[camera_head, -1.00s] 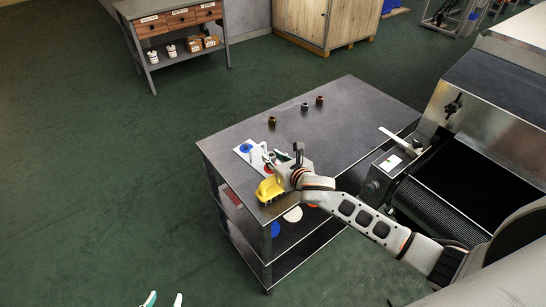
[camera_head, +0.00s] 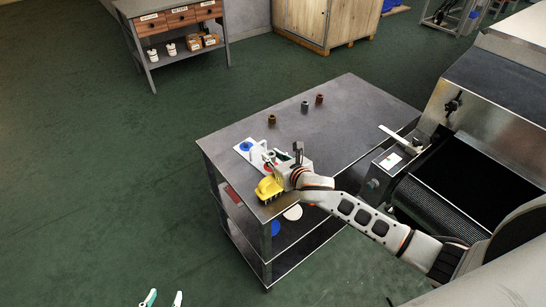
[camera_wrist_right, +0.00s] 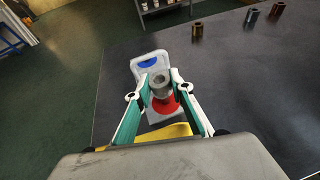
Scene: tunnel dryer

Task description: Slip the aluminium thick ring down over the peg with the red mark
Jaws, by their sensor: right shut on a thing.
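The aluminium thick ring (camera_wrist_right: 161,84) is a short grey metal cylinder with an open bore. My right gripper (camera_wrist_right: 162,88) is shut on it, its green and white fingers on either side. The ring is over the red mark (camera_wrist_right: 163,108) at the near end of the white peg board (camera_wrist_right: 142,66); a blue mark (camera_wrist_right: 150,62) is at the far end. The red-marked peg is hidden by the ring, and I cannot tell whether the ring is around it. In the head view my right gripper (camera_head: 270,159) is over the board. My left gripper (camera_head: 162,299) is open and empty over the floor.
A brass ring (camera_head: 271,120), a grey ring (camera_head: 304,107) and a copper ring (camera_head: 319,99) stand on the table (camera_head: 350,120). A yellow piece (camera_head: 268,188) is at its near edge. The dryer conveyor (camera_head: 440,205) is to the right. The table's middle is clear.

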